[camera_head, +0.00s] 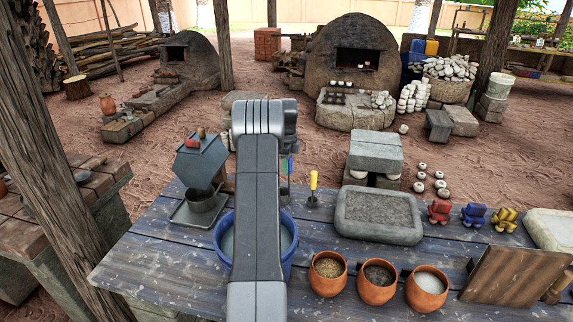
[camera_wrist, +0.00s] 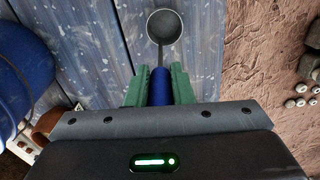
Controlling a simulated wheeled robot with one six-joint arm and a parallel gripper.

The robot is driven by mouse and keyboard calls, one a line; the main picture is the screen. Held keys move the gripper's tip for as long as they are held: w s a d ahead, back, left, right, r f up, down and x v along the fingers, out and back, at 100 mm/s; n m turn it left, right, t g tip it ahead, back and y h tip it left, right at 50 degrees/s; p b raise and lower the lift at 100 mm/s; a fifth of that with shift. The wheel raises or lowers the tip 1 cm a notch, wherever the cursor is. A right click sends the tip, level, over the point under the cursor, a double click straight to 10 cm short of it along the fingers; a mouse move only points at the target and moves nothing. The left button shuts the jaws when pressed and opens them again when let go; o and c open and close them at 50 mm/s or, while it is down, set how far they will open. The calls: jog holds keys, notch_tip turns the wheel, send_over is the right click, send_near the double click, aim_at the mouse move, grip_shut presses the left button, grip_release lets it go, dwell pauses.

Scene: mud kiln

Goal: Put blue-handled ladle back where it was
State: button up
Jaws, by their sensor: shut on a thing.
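The blue-handled ladle (camera_wrist: 164,27) shows in the wrist view, with a round dark grey bowl, a thin stem and a blue handle. My gripper (camera_wrist: 158,84) has its green fingers shut on the blue handle. The bowl points away from the gripper, over the blue-grey planks. I cannot tell its height above them. In the head view my arm hides most of the gripper and the ladle; only a small bit of green and blue shows beside it.
The weathered table (camera_head: 150,255) holds a blue basin (camera_head: 290,243) behind my arm, a yellow-handled tool (camera_head: 313,183), a stone tray (camera_head: 345,225), several clay pots (camera_head: 376,288) and small coloured figures (camera_head: 474,214). A small dark roofed stand (camera_head: 202,163) is at left. Bare planks lie at the table's left end.

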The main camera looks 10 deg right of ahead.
jog(key=o, duration=0.9)
notch_tip(320, 180, up, 12)
jog(key=shift+r+b, duration=0.15)
jog(key=shift+b, duration=0.3)
